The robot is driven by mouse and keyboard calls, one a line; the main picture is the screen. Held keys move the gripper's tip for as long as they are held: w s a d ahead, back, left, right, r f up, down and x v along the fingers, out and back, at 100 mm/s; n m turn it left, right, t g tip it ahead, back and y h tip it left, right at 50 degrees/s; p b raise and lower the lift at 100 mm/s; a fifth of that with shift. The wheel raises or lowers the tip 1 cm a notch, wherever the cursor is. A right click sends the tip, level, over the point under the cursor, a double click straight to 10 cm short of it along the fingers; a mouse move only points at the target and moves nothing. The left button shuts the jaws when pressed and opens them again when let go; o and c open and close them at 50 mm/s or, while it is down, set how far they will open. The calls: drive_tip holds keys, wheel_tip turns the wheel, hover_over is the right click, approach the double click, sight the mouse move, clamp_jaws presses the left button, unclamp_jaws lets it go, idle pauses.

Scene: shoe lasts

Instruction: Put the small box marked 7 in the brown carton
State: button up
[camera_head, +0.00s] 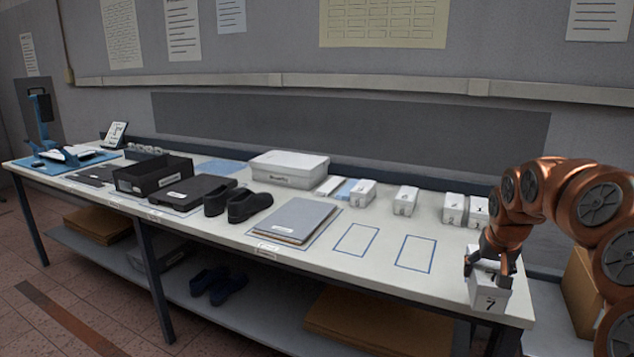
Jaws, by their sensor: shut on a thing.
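My gripper (490,266) is shut on the small white box marked 7 (490,296), at the right front end of the table. The box's marked face points to the front, and the fingers cover its upper part. I cannot tell whether the box touches the table top. A brown carton (580,292) stands low at the right, beyond the table's end. My arm hides part of it, and its inside does not show.
Several small white boxes (362,192) stand along the back of the table (385,280). Two blue-outlined rectangles (414,254) on the top are empty. Black shoes (249,205), a grey folder (296,219) and a white lidded box (289,167) lie further left. Flat brown cardboard (375,325) is underneath.

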drive_tip(key=s+a+f+n+p, duration=0.1)
drive_tip(key=a+f+p, duration=0.1)
drive_tip(key=a, duration=0.4)
drive_tip(key=s+a+f+n+y+p, duration=0.1)
drive_tip(key=a+f+p, duration=0.2)
drive_tip(key=a, duration=0.4)
drive_tip(key=s+a+f+n+p, duration=0.1)
drive_tip(key=a+f+p, duration=0.2)
drive_tip(key=a+f, duration=0.2)
drive_tip(key=shift+a+n, duration=0.3)
drive_tip(key=shift+a, duration=0.7)
